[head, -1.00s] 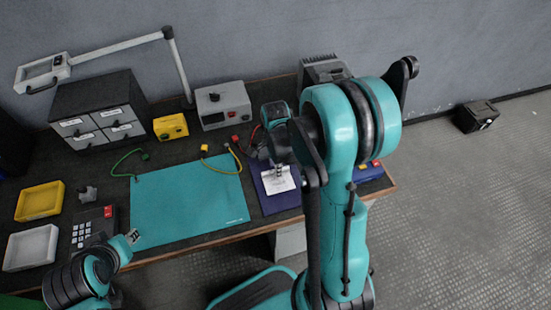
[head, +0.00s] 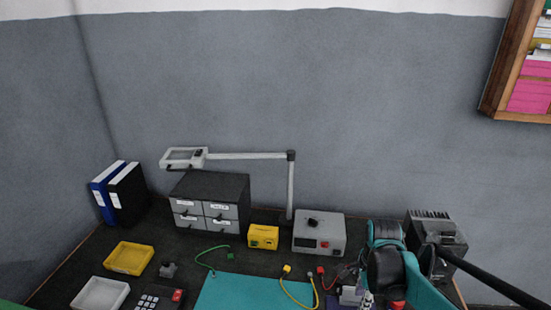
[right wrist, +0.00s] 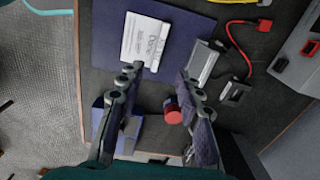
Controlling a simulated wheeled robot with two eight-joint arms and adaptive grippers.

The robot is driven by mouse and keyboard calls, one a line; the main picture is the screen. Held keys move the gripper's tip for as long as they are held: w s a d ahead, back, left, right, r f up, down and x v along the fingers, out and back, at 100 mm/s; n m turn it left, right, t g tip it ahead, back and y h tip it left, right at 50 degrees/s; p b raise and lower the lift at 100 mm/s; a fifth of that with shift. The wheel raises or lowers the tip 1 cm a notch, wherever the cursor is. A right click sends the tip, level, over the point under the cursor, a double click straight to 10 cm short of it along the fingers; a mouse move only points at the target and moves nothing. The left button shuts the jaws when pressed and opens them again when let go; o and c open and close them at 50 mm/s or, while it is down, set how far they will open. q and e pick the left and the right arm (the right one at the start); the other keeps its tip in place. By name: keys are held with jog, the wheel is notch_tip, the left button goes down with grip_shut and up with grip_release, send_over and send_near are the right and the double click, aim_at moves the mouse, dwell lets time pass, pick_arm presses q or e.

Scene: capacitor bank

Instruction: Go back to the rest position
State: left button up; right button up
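My right gripper (right wrist: 157,85) is open in the right wrist view, its two fingers apart with nothing held between them. Below it are a dark blue board (right wrist: 195,27) and a white printed card (right wrist: 146,38). A silver metal part (right wrist: 204,62) lies close by the right finger. In the head view, my right arm comes in at the lower right, over the bench's right part; its gripper is only partly visible at the bottom edge. My left gripper is not in view.
Along the bench stand a drawer cabinet (head: 211,199), a yellow box (head: 263,237), a grey power unit (head: 319,233) and a dark finned device (head: 436,236). A lamp arm (head: 291,188) rises behind. A teal mat (head: 252,293) has bare space. A red-capped part (right wrist: 173,116) lies near the right finger.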

jog(key=s+a+r+n+t, duration=0.5)
jog(key=s+a+n+t, duration=0.2)
jog(key=n, duration=1.3)
jog(key=s+a, duration=0.1)
jog(key=a, duration=0.1)
jog(key=shift+s+a+r, duration=0.15)
jog(key=shift+s+a, duration=0.25)
grip_shut()
